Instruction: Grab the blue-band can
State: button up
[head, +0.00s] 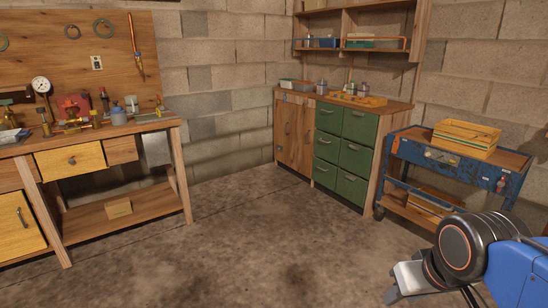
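I cannot make out a can with a clear blue band. Two small can-like containers stand on the corner cabinet's top: a pale one (321,88) and a darker one (336,90). They are too small to tell any band. A blue-grey rounded container (118,115) stands on the left workbench. My gripper (400,290) is at the lower right, low over the floor and far from all of these. Only part of its fingers shows, nothing is seen in it, and I cannot tell whether it is open.
The cabinet with green drawers (343,123) is in the back corner, under a wall shelf (352,53). A blue cart (403,152) carries wooden crates (465,139). The middle floor (230,230) is clear.

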aim_at(322, 84)
jog(key=i, duration=3.85)
